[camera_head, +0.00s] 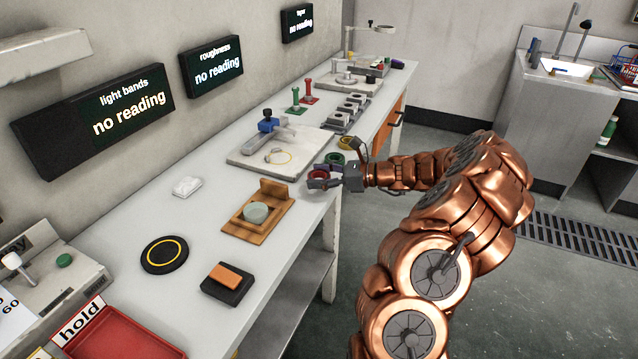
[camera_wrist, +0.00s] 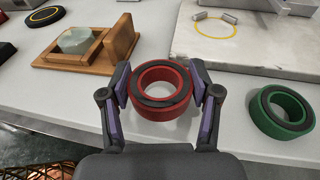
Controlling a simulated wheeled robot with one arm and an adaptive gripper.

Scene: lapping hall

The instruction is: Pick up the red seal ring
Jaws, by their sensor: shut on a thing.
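The red seal ring (camera_wrist: 158,108) lies between my gripper's two fingers in the wrist view, with a dark inner band and an open middle. My gripper (camera_wrist: 162,95) is shut on it, one finger at its left side and one at its right. I cannot tell whether the ring touches the bench top.
A green ring (camera_wrist: 283,110) stands to the right, apart from my gripper. A wooden fixture (camera_head: 257,222) with a pale disc is to the left. A light stone plate (camera_head: 245,160) lies behind. The bench's front edge is close to my gripper.

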